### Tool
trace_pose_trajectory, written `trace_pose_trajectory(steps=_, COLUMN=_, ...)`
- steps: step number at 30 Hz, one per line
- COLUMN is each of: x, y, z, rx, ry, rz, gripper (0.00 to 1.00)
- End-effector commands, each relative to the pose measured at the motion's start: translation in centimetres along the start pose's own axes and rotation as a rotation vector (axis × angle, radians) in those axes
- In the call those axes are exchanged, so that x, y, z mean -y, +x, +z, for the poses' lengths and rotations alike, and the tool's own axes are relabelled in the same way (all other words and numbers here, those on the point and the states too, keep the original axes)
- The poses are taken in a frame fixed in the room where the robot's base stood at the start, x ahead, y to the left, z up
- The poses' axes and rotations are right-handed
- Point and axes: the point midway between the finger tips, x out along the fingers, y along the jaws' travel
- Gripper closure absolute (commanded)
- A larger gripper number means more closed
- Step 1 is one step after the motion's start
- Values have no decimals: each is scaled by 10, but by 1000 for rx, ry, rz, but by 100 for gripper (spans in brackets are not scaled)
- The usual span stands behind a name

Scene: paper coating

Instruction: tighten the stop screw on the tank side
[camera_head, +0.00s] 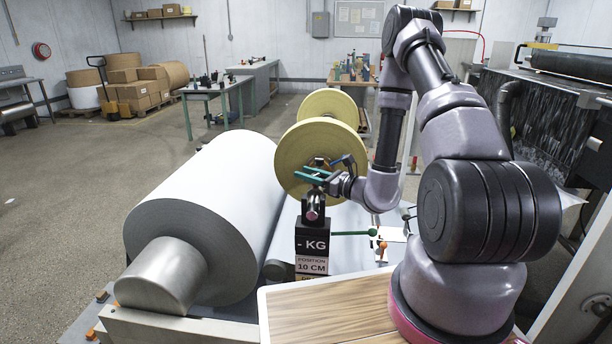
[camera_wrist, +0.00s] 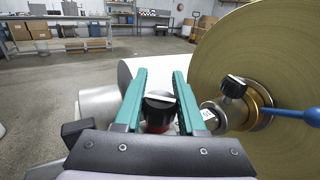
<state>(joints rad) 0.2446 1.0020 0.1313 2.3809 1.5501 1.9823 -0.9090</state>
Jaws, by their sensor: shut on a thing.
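I cannot tell from the pictures which knob is on the tank side.
A large white paper roll (camera_head: 210,205) lies left of my gripper. A blue rod (camera_wrist: 296,115) reaches in from the right near the hub. A green rod (camera_head: 354,233) and orange knobs (camera_head: 382,246) are right of the block. A wooden top (camera_head: 325,310) lies in front.

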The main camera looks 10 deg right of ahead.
Motion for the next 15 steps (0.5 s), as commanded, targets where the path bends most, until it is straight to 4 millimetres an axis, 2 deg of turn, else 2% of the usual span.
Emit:
trace_pose_trajectory(steps=6, x=4, y=-1, z=0, rx=-1, ry=1, rz=-115, gripper=100)
trace_pose_trajectory(steps=15, x=6, y=-1, z=0, rx=0, ry=0, rz=-183, gripper=100)
